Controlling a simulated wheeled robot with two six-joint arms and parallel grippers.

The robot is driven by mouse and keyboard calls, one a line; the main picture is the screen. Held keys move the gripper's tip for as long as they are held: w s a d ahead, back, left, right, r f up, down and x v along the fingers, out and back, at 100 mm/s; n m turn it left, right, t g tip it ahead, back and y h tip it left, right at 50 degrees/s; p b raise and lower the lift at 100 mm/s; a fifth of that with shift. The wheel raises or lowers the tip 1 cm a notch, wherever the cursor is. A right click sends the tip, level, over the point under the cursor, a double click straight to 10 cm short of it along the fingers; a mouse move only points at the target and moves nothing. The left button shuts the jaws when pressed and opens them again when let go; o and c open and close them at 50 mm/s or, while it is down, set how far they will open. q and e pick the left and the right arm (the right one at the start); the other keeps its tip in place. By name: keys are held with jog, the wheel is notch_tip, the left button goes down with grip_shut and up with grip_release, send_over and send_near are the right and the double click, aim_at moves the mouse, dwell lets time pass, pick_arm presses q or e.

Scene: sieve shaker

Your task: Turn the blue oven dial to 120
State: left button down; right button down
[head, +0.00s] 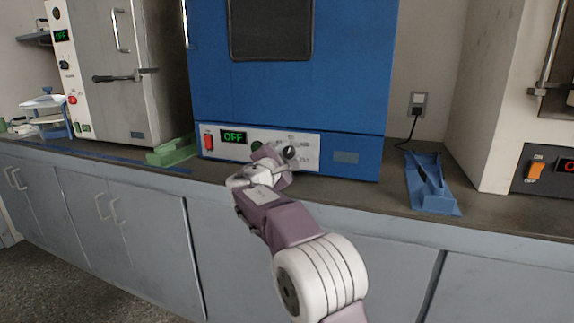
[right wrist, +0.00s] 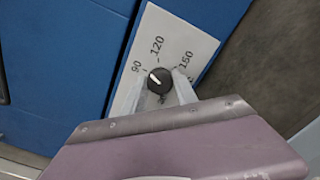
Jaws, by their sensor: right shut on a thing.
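The blue oven (head: 290,95) stands on the counter with a white control panel low on its front. Its black dial (head: 289,152) also shows in the right wrist view (right wrist: 159,80), with printed labels 90, 120 and 150 around it. The dial's white pointer line leans up-left there, roughly toward the 90 mark. My right gripper (head: 276,155) is at the panel, shut on the dial, with a pale finger on each side of it in the wrist view (right wrist: 166,88). The oven's green display (head: 233,137) reads OFF. My left gripper is not in view.
A red switch (head: 208,141) sits left of the display. A green rack (head: 173,151) lies left of the oven and a blue holder (head: 432,182) right of it. A grey-white oven (head: 110,70) stands at left, another appliance (head: 500,110) at right.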

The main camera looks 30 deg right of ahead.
jog(key=m+b, duration=0.2)
jog(key=m, duration=0.1)
jog(key=m+b, duration=0.1)
jog(key=shift+f, duration=0.25)
jog(key=shift+r+m+b, duration=0.15)
jog(key=shift+m+b, duration=0.8)
jog(key=shift+m, duration=0.75)
jog(key=c, duration=1)
grip_release()
jog(key=shift+o, duration=0.2)
jog(key=shift+r, duration=0.1)
jog(key=v, duration=0.9)
